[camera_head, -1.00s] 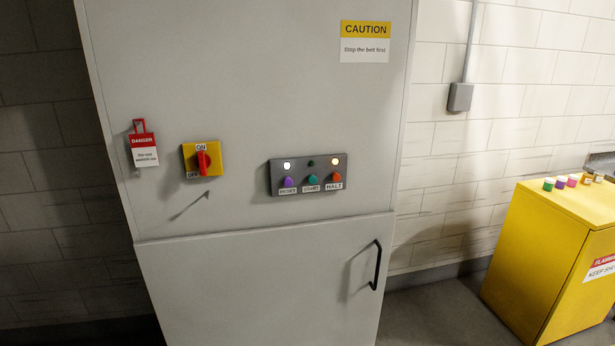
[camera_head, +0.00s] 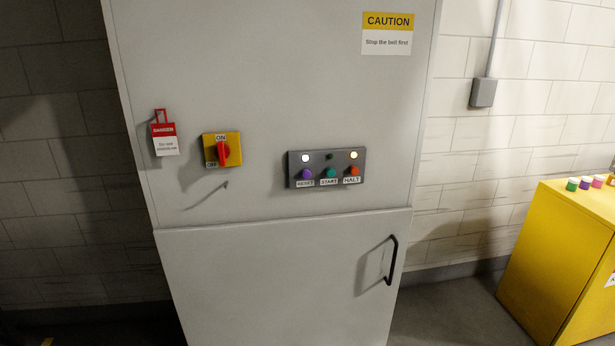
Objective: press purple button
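The purple button (camera_head: 306,174) is the left one of three on a dark control panel (camera_head: 326,168) on the grey cabinet's upper front. A label below it seems to read RESET. A teal button (camera_head: 330,172) labelled START sits in the middle and an orange button (camera_head: 354,170) labelled HALT at the right. Above them, the left lamp (camera_head: 305,158) glows white, the middle lamp (camera_head: 329,156) is dark and the right lamp (camera_head: 353,155) glows yellowish. Neither of my grippers is in view.
A red rotary switch (camera_head: 223,152) on a yellow plate and a DANGER tag (camera_head: 164,138) are left of the panel. The cabinet door handle (camera_head: 392,262) sticks out below. A yellow cabinet (camera_head: 552,262) with small coloured-capped containers stands at the right. Floor shows between the cabinets.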

